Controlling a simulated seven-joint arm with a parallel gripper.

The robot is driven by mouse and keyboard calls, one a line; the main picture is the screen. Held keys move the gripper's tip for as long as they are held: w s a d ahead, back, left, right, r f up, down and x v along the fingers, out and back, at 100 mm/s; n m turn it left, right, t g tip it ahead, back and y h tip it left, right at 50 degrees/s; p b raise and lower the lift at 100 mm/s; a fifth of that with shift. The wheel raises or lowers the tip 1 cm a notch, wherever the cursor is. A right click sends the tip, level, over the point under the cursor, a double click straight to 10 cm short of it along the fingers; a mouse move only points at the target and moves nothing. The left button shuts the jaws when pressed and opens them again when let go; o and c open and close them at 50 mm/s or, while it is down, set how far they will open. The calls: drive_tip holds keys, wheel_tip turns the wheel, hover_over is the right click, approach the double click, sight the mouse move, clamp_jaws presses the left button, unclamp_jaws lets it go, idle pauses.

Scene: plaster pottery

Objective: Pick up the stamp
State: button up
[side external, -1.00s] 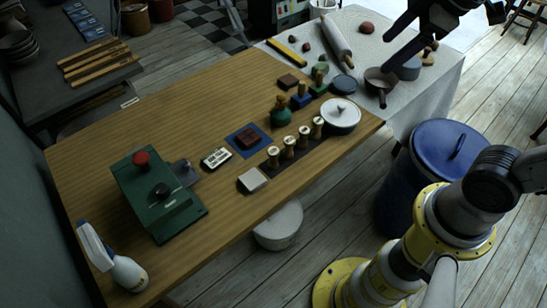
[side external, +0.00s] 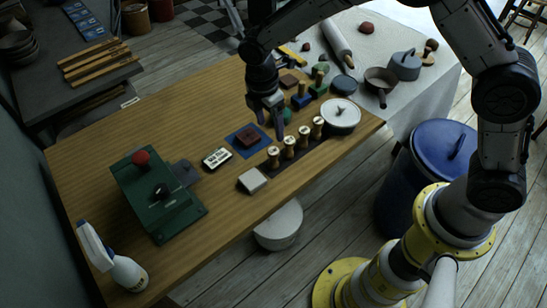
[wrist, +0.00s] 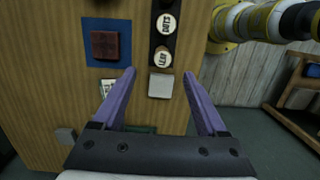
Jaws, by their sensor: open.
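Several wooden-handled stamps with pale lettered tops stand upright in a row on a dark strip (side external: 299,158) on the wooden table. The nearest is the left-end stamp (side external: 273,155); the right-end stamp (side external: 318,126) is by the white lidded pot. In the wrist view, two round tops show, one stamp (wrist: 166,23) farther up and another stamp (wrist: 162,57) just beyond the fingertips. Which one is meant cannot be told. My gripper (side external: 269,120) hangs fingers-down above the table, behind the row. Its purple fingers (wrist: 159,74) are apart, with nothing held.
A red-brown block (side external: 247,137) lies on a blue mat (side external: 235,146) left of the row. A white block (side external: 252,180) lies at the row's near end. A white pot (side external: 340,113) stands right.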

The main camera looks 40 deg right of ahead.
sight(275, 158)
drive_tip(key=f, duration=0.5)
drive_tip(key=d+f, duration=0.1)
drive_tip(key=f, duration=0.2)
drive_tip(key=shift+s+f, duration=0.3)
drive_tip(key=shift+f, duration=2.45)
drive_tip(key=shift+c, duration=0.2)
clamp_jaws()
